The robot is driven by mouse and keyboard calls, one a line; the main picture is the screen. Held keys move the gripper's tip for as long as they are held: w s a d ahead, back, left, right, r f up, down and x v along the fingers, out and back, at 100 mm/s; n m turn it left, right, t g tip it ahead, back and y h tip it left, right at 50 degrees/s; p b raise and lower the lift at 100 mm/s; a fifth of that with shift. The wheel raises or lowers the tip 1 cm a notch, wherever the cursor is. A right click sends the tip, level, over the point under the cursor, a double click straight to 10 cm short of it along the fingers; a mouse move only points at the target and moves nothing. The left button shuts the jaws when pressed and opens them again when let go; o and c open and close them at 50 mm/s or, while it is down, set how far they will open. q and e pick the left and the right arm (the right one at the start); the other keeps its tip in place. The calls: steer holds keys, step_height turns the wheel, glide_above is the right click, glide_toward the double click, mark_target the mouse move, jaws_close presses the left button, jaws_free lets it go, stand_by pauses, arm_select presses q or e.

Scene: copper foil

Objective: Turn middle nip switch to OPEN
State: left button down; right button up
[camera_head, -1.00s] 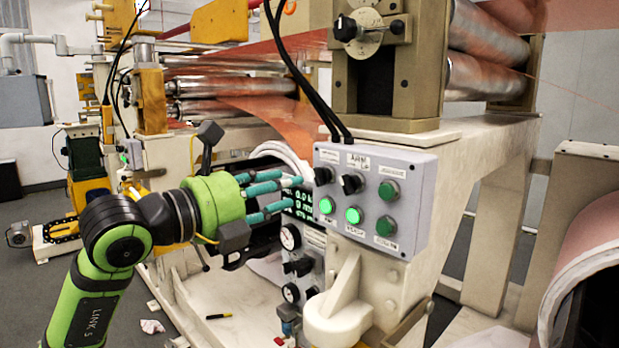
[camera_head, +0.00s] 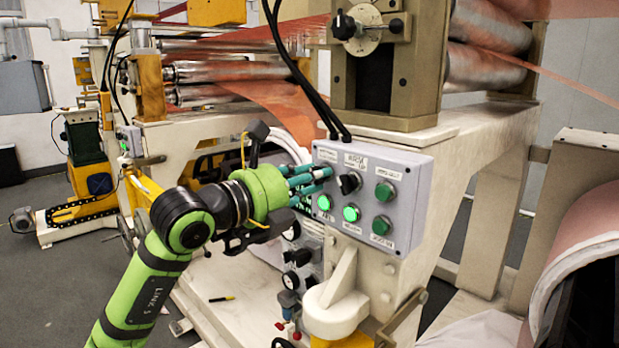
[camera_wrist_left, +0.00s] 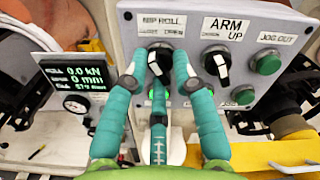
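The grey control box (camera_head: 408,215) holds a black rotary switch under a "NIP ROLL" label (camera_wrist_left: 162,21). In the left wrist view this nip switch (camera_wrist_left: 158,58) sits between my fingertips, its pointer partly covered, so its setting is unclear. My left gripper (camera_wrist_left: 160,52) has its teal fingers spread on either side of the switch, a small gap seeming to show; contact cannot be told. In the head view my left gripper (camera_head: 322,175) is at the box's upper left and hides that switch. My right gripper is not in view.
A second black switch labelled "ARM UP" (camera_wrist_left: 217,61) is close right of the fingers. Green buttons (camera_head: 386,192) are beside and below it. A force display (camera_wrist_left: 76,77) stands at left. Black cables (camera_head: 305,85) hang into the box top. Copper foil rollers (camera_head: 485,75) are above.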

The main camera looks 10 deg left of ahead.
arm_select(q)
steer(key=shift+w+a+f, duration=0.1)
steer(key=shift+f, duration=0.05)
steer(key=m+b, duration=0.3)
steer(key=m, duration=0.1)
steer(key=m+b, duration=0.4)
steer(key=r+m+b, duration=0.1)
steer(key=m+b, duration=0.2)
steer(key=shift+a+m, duration=0.15)
steer(key=shift+m, duration=0.25)
steer(key=shift+r, duration=0.15)
stand_by(0.5)
steer(key=c, duration=1.3)
jaws_free()
steer(key=shift+o, duration=0.4)
steer(key=shift+f, duration=0.2)
steer(key=shift+f, duration=0.1)
